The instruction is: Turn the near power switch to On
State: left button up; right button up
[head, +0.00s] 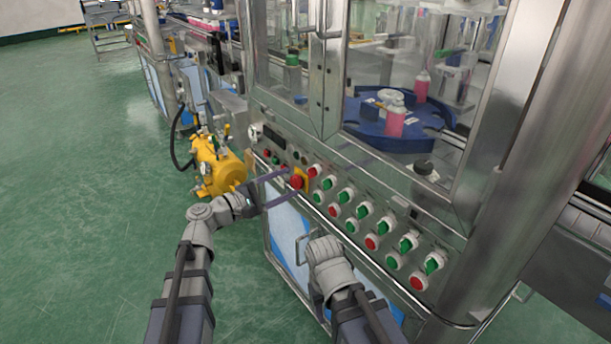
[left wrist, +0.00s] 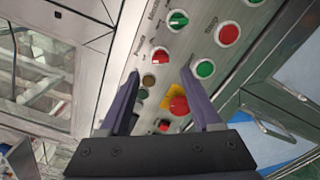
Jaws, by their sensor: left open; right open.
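The control panel (head: 350,208) slopes along the front of the machine. A red rotary switch with a pale collar (head: 314,170) sits near its left end, and it also shows in the left wrist view (left wrist: 160,56). My left gripper (head: 291,184) is open, with two purple fingers pointing at the panel. In the left wrist view the fingertips (left wrist: 161,71) lie on either side of the line to the red switch, with nothing between them. My right gripper (head: 324,252) is low before the cabinet; its fingers are hidden.
A red mushroom button on a yellow plate (left wrist: 178,105) sits close to my left fingers. Several green switches (head: 364,208) and red buttons (head: 372,242) run rightward along the panel. A yellow tank (head: 218,168) stands left of the machine. The green floor at left is clear.

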aim_at(311, 172)
pick_arm(q)
jog(key=x, duration=0.7)
grip_shut()
dwell(0.5)
